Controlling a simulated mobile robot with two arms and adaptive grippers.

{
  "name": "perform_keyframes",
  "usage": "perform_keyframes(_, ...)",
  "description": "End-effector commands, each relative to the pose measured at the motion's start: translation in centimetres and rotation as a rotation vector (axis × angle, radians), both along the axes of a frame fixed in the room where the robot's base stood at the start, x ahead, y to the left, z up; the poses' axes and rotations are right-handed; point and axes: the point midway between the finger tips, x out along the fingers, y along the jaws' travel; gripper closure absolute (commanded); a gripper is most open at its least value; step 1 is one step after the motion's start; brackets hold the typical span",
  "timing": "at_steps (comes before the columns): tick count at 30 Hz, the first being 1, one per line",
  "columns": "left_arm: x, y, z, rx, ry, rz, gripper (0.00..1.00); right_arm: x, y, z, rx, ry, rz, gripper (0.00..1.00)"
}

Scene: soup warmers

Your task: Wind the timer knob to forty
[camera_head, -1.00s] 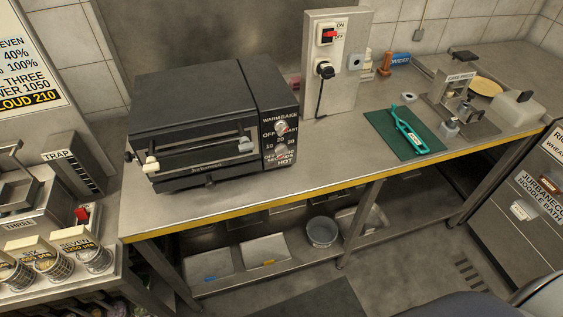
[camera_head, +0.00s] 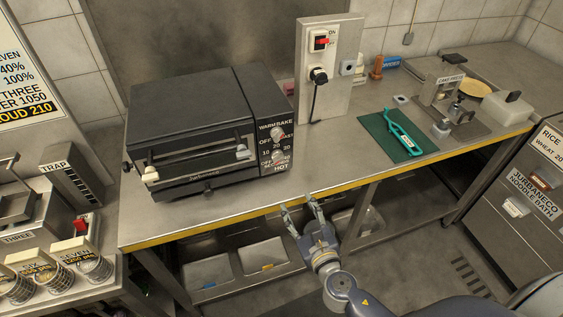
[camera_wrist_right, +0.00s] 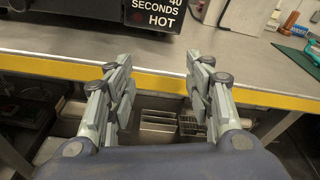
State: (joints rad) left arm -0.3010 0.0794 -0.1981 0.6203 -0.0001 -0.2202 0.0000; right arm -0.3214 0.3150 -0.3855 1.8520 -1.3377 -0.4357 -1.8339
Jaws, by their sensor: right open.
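A black toaster oven (camera_head: 185,110) stands on the left part of the metal counter. Its control panel (camera_head: 275,138) on the right side carries two round knobs, an upper knob (camera_head: 277,133) and a lower knob (camera_head: 277,155) above the word HOT. In the right wrist view the lower part of the panel (camera_wrist_right: 155,14) shows "40 SECONDS HOT"; the knobs are out of that view. My right gripper (camera_head: 301,203) is open and empty at the counter's front edge, below and to the right of the panel. It also shows in the right wrist view (camera_wrist_right: 160,75), fingers spread. My left gripper is not in view.
The metal counter (camera_head: 225,205) has a yellow front edge and free room before the oven. A switch box (camera_head: 326,75) with a plugged cord stands right of the oven. Green tongs (camera_head: 403,138) lie on a green mat farther right. Cups and a machine stand at left.

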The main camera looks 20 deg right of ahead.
Motion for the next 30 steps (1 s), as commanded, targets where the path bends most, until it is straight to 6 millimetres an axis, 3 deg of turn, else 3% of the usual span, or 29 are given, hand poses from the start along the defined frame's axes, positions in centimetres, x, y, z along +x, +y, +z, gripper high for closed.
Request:
perform_keyframes(1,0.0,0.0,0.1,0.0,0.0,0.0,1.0,0.1,0.5,2.6,-0.085,-0.055,0.022,0.52)
perform_keyframes(3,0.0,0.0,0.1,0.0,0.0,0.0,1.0,0.1,0.9,5.0,-0.179,-0.111,0.037,0.52)
perform_keyframes(7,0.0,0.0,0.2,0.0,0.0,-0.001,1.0,0.3,1.3,7.2,-0.265,-0.161,0.047,0.52)
perform_keyframes(11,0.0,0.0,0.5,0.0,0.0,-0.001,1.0,1.4,1.3,7.5,-0.274,-0.166,0.046,0.52)
perform_keyframes(24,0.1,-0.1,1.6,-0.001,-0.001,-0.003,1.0,8.8,1.6,7.4,-0.269,-0.165,0.045,0.52)
perform_keyframes(30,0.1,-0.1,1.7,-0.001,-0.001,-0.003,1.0,10.6,1.6,7.3,-0.269,-0.163,0.047,0.52)
